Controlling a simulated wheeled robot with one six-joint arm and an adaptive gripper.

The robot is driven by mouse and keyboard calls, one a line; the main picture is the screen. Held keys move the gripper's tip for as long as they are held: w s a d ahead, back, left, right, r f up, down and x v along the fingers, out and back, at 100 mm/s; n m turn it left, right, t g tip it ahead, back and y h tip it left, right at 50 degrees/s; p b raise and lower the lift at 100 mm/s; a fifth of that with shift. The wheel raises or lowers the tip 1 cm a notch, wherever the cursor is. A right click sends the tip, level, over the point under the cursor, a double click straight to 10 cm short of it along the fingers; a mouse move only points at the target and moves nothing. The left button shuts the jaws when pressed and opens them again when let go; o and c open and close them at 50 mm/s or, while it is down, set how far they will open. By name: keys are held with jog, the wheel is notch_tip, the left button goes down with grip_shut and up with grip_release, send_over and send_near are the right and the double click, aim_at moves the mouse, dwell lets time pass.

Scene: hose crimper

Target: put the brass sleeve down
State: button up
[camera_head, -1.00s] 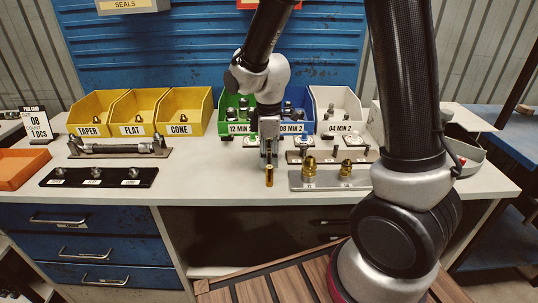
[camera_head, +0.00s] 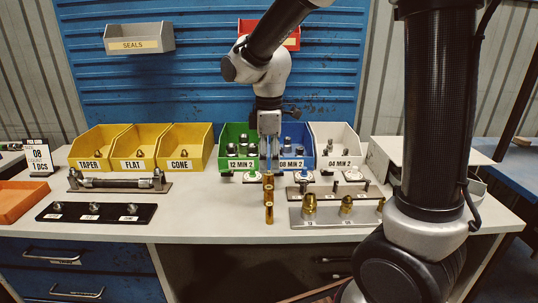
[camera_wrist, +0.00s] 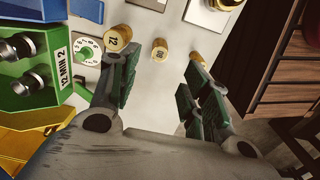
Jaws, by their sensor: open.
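My gripper (camera_head: 268,163) hangs over the bench with its fingers pointing down. In the wrist view its green-padded fingers (camera_wrist: 158,88) are spread apart with nothing held between them. Three brass sleeves stand upright in a row on the pale bench top: a rear one (camera_head: 268,179), a middle one (camera_head: 268,194) and a front one (camera_head: 269,212). In the wrist view one sleeve (camera_wrist: 119,38) is marked 12, one (camera_wrist: 160,50) is marked 10, and a third (camera_wrist: 198,52) is partly behind a finger. The sleeves are beyond the fingertips there.
A metal plate with brass fittings (camera_head: 330,220) lies right of the sleeves. A black tray (camera_head: 85,219) lies left. Green (camera_head: 240,163) and blue (camera_head: 297,162) bins stand behind. The bench between the black tray and the sleeves is clear.

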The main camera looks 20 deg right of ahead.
jog(key=s+d+r+m+t, duration=0.2)
jog(key=s+d+r+m, duration=0.2)
jog(key=s+d+m, duration=0.3)
jog(key=s+d+r+m+t, duration=0.2)
jog(key=s+d+r+m, duration=0.2)
jog(key=s+d+m, duration=0.3)
jog(key=s+d, duration=0.1)
jog(key=s, duration=0.4)
jog(key=shift+r, duration=0.3)
